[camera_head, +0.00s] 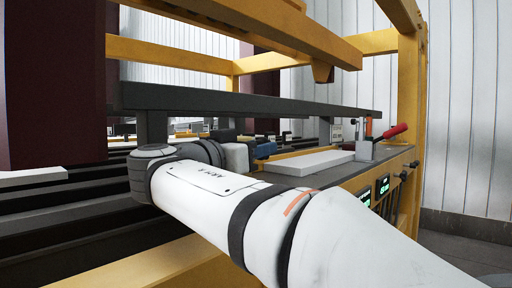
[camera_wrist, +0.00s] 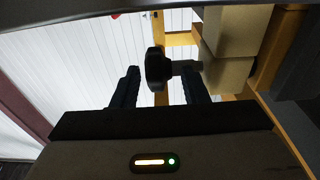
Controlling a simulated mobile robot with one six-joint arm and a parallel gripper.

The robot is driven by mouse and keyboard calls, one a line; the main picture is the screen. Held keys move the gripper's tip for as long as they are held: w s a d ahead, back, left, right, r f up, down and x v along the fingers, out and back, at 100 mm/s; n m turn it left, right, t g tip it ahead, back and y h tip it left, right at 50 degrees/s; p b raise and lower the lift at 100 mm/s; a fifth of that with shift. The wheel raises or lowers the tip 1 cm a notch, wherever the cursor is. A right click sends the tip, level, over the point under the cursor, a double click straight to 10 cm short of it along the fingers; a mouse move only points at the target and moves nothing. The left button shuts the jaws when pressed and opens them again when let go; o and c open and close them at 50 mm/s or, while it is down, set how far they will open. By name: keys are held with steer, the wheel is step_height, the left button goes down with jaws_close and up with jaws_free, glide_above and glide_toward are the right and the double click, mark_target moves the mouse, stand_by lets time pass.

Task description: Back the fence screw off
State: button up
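In the wrist view a black knob (camera_wrist: 154,68) with a short grey stem (camera_wrist: 185,67) sticks out from a beige block (camera_wrist: 229,72); I take it as the fence screw. My gripper (camera_wrist: 160,76) has its two dark fingers apart, one on each side of the knob. In the head view my own arm hides most of the gripper, and the screw cannot be made out for sure.
A pale board (camera_head: 308,162) lies on the dark bed under a long dark beam (camera_head: 250,103). A red-handled clamp (camera_head: 392,131) stands at the right, near a panel with green displays (camera_head: 383,185) and black knobs. Yellow frame posts (camera_head: 408,120) and a dark red column (camera_head: 55,85) bound the space.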

steer(key=p+v, duration=0.1)
steer(key=v, duration=0.6)
steer(key=shift+s, duration=0.1)
